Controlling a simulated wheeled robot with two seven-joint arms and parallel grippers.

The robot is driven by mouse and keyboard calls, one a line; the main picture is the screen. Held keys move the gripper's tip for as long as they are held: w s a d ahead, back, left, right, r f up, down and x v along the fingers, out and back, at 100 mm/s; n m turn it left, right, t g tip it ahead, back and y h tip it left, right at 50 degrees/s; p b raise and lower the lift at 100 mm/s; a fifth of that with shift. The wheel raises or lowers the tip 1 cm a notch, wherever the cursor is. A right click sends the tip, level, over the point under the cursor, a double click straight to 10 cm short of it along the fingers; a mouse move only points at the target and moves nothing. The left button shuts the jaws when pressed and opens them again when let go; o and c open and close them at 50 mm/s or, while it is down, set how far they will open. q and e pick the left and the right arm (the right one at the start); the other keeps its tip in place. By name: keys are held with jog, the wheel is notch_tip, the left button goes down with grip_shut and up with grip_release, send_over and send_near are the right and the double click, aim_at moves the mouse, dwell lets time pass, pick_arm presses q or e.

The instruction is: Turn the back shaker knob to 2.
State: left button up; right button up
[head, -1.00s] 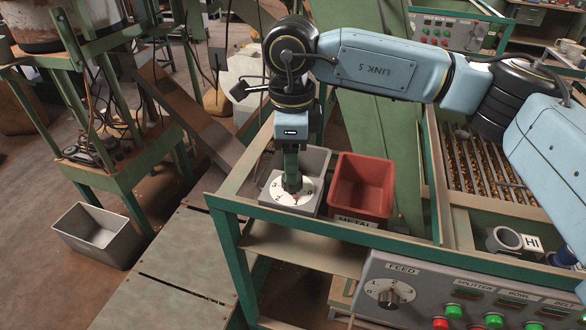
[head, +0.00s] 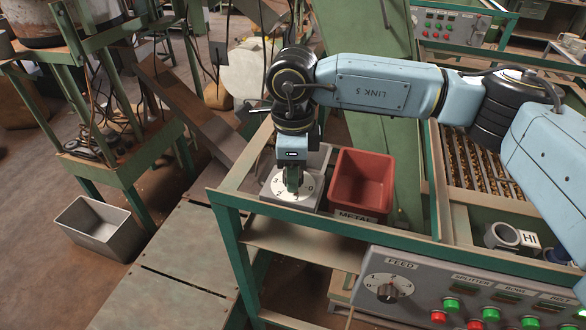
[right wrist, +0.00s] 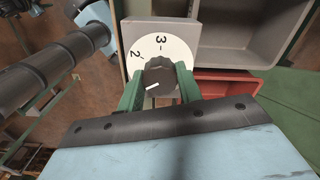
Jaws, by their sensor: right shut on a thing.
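The back shaker knob (right wrist: 160,75) is dark and round, on a white dial plate (right wrist: 178,48) on top of a grey box (head: 277,202). My right gripper (right wrist: 159,86) is shut on the knob, one green finger on each side. In the right wrist view the digits 3 and 2 show. The knob's white mark points to the lower left, off the 2, toward my left-hand finger, which hides that part of the dial. In the head view my right gripper (head: 293,187) points down over the dial and mostly hides the knob. My left gripper is not in view.
A red bin (head: 361,180) labelled METAL stands just right of the dial box. A green frame rail (head: 300,222) runs in front. A panel with a FEED knob (head: 388,290) and several buttons is at lower right. An empty grey bin (head: 100,230) sits on the floor left.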

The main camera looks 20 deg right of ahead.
jog(key=shift+f+m+b, duration=0.15)
jog(key=shift+m+b, duration=1.05)
jog(key=shift+b, duration=0.2)
jog(key=m+b, duration=0.2)
jog(key=shift+m, duration=0.3)
jog(key=m+b, duration=0.2)
jog(key=m, duration=0.1)
jog(key=shift+m+b, duration=0.3)
jog(key=shift+b, duration=0.05)
jog(key=shift+m+b, duration=0.8)
jog(key=shift+m, duration=0.7)
jog(key=shift+r, duration=0.2)
jog(key=o, duration=1)
